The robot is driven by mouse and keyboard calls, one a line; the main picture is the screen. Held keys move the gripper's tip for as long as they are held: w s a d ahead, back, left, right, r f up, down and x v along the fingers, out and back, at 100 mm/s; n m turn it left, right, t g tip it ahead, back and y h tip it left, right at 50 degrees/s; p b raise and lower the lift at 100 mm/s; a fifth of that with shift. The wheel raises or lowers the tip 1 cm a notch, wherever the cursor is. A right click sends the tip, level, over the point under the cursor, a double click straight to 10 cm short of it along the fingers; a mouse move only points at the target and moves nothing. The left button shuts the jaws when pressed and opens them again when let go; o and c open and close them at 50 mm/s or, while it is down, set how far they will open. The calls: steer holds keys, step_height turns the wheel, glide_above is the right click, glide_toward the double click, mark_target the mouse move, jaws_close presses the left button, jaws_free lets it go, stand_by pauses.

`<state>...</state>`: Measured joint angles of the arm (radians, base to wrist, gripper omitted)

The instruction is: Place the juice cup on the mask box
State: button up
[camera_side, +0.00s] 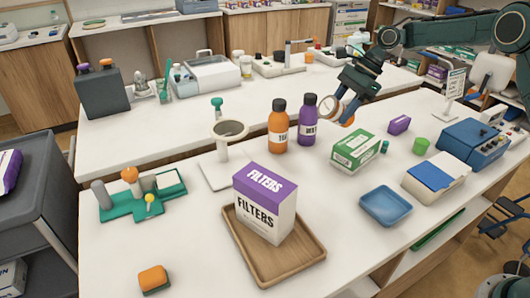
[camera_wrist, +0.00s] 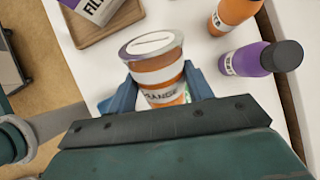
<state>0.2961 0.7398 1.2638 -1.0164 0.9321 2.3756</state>
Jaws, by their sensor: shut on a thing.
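The juice cup (camera_wrist: 158,70), orange and white with a pale lid and lettering, is between the blue fingers of my gripper (camera_wrist: 160,92) in the wrist view. My gripper (camera_side: 345,104) is shut on it. In the side view the cup (camera_side: 330,107) appears tilted, its round lid toward the camera, held in the air above the counter. The green and white box (camera_side: 356,150), which looks like the mask box, lies below and slightly right of the cup in the picture, apart from it. Its lettering is too small to read. The cup and gripper mostly hide that area in the wrist view.
Orange (camera_side: 278,126) and purple (camera_side: 307,122) bottles stand left of the green box. A filters box (camera_side: 265,205) stands on a wooden tray (camera_side: 300,262). A blue tray (camera_side: 386,207), green cup (camera_side: 421,146) and small purple box (camera_side: 400,124) are nearby.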

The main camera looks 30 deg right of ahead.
steer(key=d+m+t+y, duration=0.1)
steer(key=w+d+m+t, duration=0.1)
steer(key=m, duration=0.1)
steer(key=shift+w+d+r+t+y, duration=0.1)
steer(key=shift+w+r+t+y, duration=0.2)
steer(key=shift+r+y, duration=0.1)
steer(key=w+d+r+m+t, duration=0.1)
steer(key=d+m+t, duration=0.2)
steer(key=t, duration=0.1)
step_height(320, 180, up, 8)
steer(key=m+t+h, duration=0.5)
steer(key=m+t, duration=0.3)
steer(key=t, duration=0.1)
glide_above(369, 134)
step_height(369, 134, down, 16)
steer(key=shift+r, duration=0.1)
steer(key=shift+f, duration=1.95)
steer(key=shift+f, duration=0.1)
